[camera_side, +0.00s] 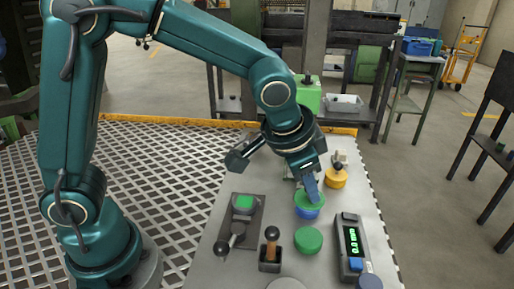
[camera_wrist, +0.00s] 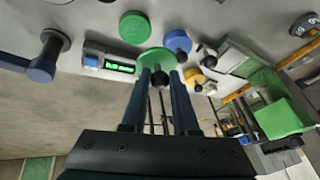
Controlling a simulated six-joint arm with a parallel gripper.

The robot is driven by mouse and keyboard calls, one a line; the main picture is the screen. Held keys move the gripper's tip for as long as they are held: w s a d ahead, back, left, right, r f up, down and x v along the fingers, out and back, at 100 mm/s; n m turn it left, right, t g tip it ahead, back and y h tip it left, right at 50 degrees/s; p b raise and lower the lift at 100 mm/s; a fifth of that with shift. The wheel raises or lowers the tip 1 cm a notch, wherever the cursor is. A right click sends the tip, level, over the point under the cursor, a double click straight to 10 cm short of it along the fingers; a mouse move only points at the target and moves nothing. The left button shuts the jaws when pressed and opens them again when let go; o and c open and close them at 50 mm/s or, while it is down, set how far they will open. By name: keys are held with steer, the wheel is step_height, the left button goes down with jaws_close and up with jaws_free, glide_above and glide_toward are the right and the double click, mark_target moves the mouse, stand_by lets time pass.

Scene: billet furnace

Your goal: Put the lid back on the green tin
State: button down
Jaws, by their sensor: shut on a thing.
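My gripper (camera_side: 312,188) points down over the bench and is shut on the dark knob of a green lid (camera_side: 303,195). The lid also shows at the fingertips in the wrist view (camera_wrist: 150,56). The green tin (camera_side: 308,240) stands on the bench, nearer the side camera than the lid; in the wrist view it (camera_wrist: 134,27) is above and left of the lid. A blue tin (camera_side: 307,214) is partly hidden behind the lid in the side view; in the wrist view the blue tin (camera_wrist: 178,41) lies beside the lid. The lid's height above the bench is hard to tell.
A yellow tin (camera_side: 336,180) with a dark knob stands behind. A gauge with a green display (camera_side: 351,245) is right of the green tin.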

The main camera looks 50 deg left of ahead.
steer(key=shift+s+d+f+m, duration=0.2)
steer(key=shift+s+d, duration=0.1)
steer(key=shift+d, duration=0.3)
steer(key=shift+s+d+f+m, duration=0.1)
steer(key=shift+s+d+m, duration=0.15)
steer(key=shift+d, duration=0.3)
steer(key=shift+f, duration=3.05)
steer(key=shift+f, duration=0.2)
steer(key=c, duration=0.6)
jaws_free()
steer(key=shift+o, duration=0.4)
steer(key=o, duration=0.4)
steer(key=shift+r, duration=0.1)
